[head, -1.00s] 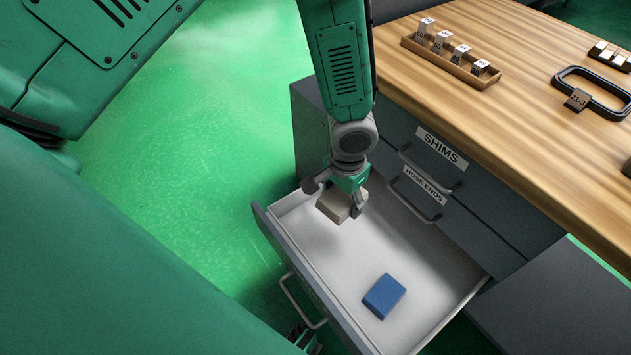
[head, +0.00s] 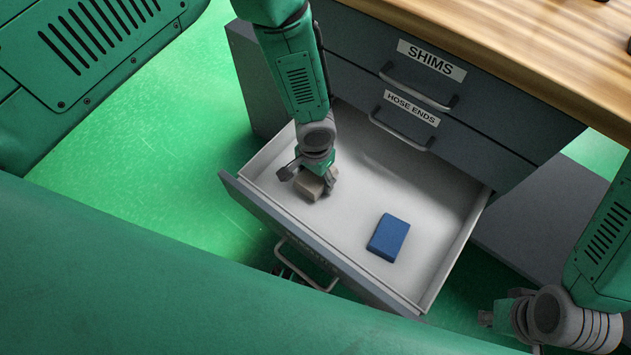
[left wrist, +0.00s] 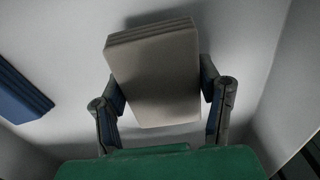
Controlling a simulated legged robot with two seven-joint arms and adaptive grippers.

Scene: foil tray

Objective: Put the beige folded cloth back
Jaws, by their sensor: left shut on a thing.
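The beige folded cloth (head: 309,186) is between the fingers of my left gripper (head: 315,184), inside the open bottom drawer (head: 355,150) near its left side. In the left wrist view the cloth (left wrist: 155,75) fills the space between the two fingers of the gripper (left wrist: 162,100), with the pale drawer floor behind it. I cannot tell whether the cloth touches the floor. My right gripper (head: 497,314) is at the lower right, outside the drawer; its fingers are too unclear to judge.
A blue folded cloth (head: 388,237) lies in the drawer to the right; it also shows in the left wrist view (left wrist: 20,92). Above are closed drawers labelled SHIMS (head: 432,60) and HOSE ENDS (head: 411,107). The wooden worktop (head: 480,40) overhangs them. The drawer's middle floor is clear.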

